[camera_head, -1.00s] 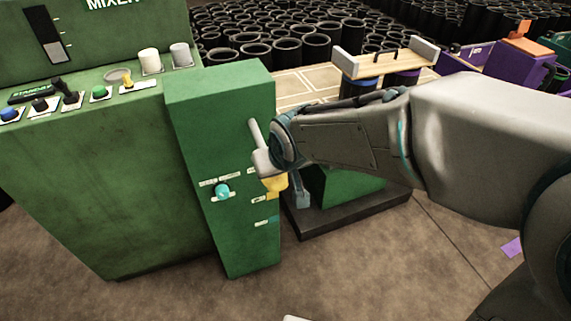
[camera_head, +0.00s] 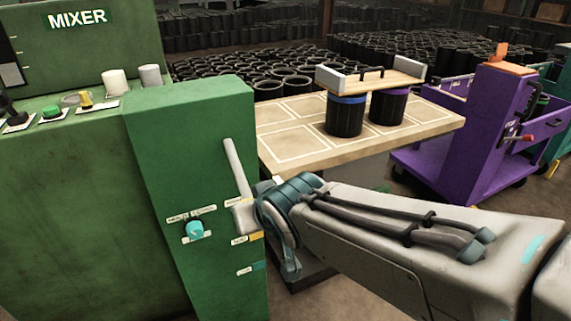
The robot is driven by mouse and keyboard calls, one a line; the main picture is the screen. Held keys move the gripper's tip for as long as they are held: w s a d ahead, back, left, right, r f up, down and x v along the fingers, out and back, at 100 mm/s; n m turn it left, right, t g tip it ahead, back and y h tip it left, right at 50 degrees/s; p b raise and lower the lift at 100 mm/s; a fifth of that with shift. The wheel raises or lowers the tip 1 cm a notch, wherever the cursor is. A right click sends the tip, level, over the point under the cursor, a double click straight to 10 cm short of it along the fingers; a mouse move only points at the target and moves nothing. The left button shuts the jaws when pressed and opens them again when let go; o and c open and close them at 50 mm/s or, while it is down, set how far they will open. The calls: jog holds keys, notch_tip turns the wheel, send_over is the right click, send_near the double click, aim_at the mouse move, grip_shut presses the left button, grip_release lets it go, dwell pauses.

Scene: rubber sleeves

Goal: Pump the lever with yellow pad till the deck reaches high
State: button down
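The deck (camera_head: 285,140) is a pale wooden top with white outlined squares, right of the green column (camera_head: 190,140). My gripper (camera_head: 245,217) is against the column's right edge, partly hidden by my own wrist; its fingers cannot be made out clearly. A pale bar (camera_head: 236,165) slants up from it along the column. A yellow patch (camera_head: 256,236) shows just below my gripper; I cannot tell whether it is the lever's pad or a label. The rest of the lever is hidden.
Two black sleeves (camera_head: 344,118) stand on the deck under a wooden board (camera_head: 365,82) with grey end blocks. A purple cart (camera_head: 490,130) stands right. The green mixer (camera_head: 65,190) fills the left. A teal knob (camera_head: 195,230) is on the column.

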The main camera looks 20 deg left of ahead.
jog(key=shift+f, duration=0.45)
jog(key=shift+s+d+r, duration=0.1)
jog(key=shift+r+p, duration=0.5)
jog(key=shift+p, duration=0.15)
jog(key=r+p+v, duration=0.1)
jog(key=p+v, duration=0.5)
jog(key=v, duration=0.7)
jog(key=shift+w+a+r, duration=0.2)
jog(key=shift+w+a, duration=0.05)
dwell(0.3)
